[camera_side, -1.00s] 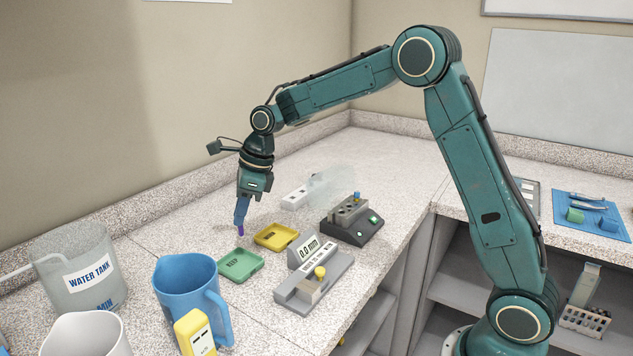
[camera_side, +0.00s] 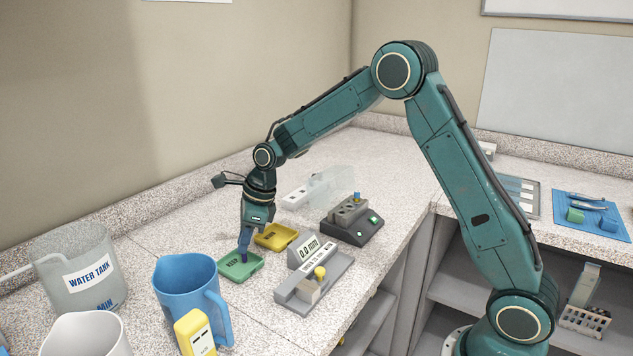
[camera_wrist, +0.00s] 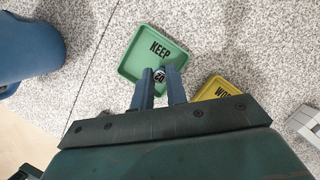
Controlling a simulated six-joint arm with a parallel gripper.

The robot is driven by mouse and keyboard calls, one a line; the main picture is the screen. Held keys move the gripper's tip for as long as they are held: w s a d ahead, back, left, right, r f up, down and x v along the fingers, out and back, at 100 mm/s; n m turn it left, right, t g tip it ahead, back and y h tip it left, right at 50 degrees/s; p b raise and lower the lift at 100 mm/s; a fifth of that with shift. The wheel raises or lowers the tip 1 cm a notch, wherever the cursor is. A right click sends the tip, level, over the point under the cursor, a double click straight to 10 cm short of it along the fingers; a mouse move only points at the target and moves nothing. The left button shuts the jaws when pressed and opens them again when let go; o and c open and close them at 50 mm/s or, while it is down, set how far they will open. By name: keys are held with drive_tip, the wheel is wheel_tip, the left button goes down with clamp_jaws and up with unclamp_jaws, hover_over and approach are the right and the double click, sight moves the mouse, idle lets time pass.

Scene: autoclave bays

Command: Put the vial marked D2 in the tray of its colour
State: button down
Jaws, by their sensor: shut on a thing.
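My gripper (camera_side: 245,248) is shut on a small vial (camera_side: 243,257) whose lower part looks purple in the side view. In the wrist view my fingers (camera_wrist: 160,80) hold the vial (camera_wrist: 160,75), and its end shows a partly hidden dark mark that may read D2. The vial is over the green tray (camera_side: 229,271), marked KEEP. I cannot tell whether it touches the tray floor. The green tray (camera_wrist: 133,65) lies just beyond the fingers in the wrist view. A yellow tray (camera_side: 281,235) lies beside it, its word partly hidden in the wrist view (camera_wrist: 212,90).
A grey gauge (camera_side: 318,284) with a yellow-topped piece stands right of the trays. A dark block unit (camera_side: 352,224) with a blue-topped piece is behind it. A blue jug (camera_side: 185,285), a clear water tank (camera_side: 85,265) and a yellow device (camera_side: 195,335) stand to the left and front.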

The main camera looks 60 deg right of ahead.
idle(0.3)
drive_tip(key=c, duration=1.4)
unclamp_jaws()
drive_tip(key=shift+f, duration=0.1)
drive_tip(key=v, duration=1.2)
drive_tip(key=shift+r, duration=0.25)
